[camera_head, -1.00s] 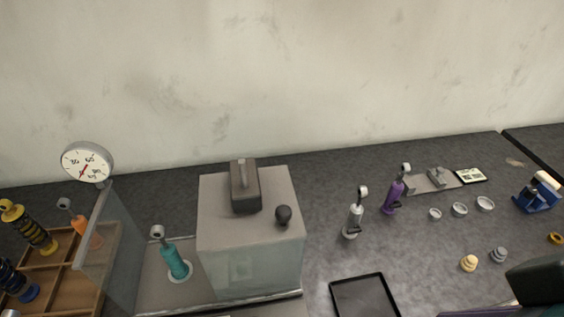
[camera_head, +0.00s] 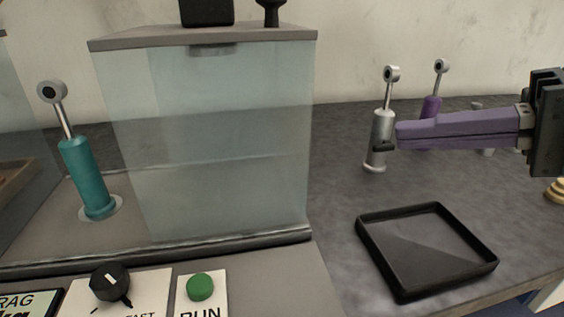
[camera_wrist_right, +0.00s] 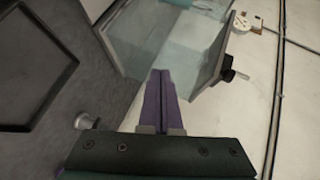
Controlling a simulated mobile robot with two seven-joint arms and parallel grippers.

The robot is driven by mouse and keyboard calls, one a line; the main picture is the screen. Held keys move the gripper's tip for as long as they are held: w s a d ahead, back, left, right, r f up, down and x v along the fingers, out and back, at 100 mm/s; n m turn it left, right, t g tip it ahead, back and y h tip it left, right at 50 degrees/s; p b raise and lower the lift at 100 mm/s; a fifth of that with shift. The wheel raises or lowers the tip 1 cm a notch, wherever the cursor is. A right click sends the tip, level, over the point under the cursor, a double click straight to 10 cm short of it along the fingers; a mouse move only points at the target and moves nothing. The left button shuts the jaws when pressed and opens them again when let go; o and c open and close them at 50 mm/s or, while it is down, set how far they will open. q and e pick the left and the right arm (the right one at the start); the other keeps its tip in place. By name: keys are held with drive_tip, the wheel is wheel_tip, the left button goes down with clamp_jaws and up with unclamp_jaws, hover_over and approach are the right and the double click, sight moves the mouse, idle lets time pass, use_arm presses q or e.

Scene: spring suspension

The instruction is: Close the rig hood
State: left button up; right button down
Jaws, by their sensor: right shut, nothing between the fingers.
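The rig hood (camera_head: 205,140) is a clear glass-like box with a grey top. It stands on the rig base beside a teal shock absorber (camera_head: 85,178), which is outside it to the left. A dark block (camera_head: 207,12) and a black knob (camera_head: 270,12) are on its top, cut by the frame edge. My right gripper (camera_head: 400,133) has purple fingers, shut and empty, pointing left toward the hood's right side with a gap between. In the right wrist view, the shut fingers (camera_wrist_right: 160,75) point at the hood (camera_wrist_right: 165,32). My left gripper is not in view.
A silver shock absorber (camera_head: 379,140) stands close to my right fingertips. A purple one (camera_head: 431,104) is behind the fingers. A black tray (camera_head: 480,268) lies in front. The rig's front panel has a black dial (camera_head: 110,282) and a green button (camera_head: 200,287).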

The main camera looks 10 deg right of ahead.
drive_tip(key=w+d+f+m+t+y+b, duration=0.1)
drive_tip(key=w+d+f+m+t+b, duration=0.2)
drive_tip(key=d+b, duration=0.35)
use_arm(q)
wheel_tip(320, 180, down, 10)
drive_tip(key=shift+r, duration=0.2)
use_arm(e)
drive_tip(key=w+a+r, duration=0.1)
drive_tip(key=w+a, duration=0.6)
drive_tip(key=a, duration=0.5)
drive_tip(key=shift+w+a+t+y, duration=0.2)
drive_tip(key=shift+a+t+y, duration=0.1)
drive_tip(key=shift+a+t, duration=0.1)
drive_tip(key=shift+d, duration=0.1)
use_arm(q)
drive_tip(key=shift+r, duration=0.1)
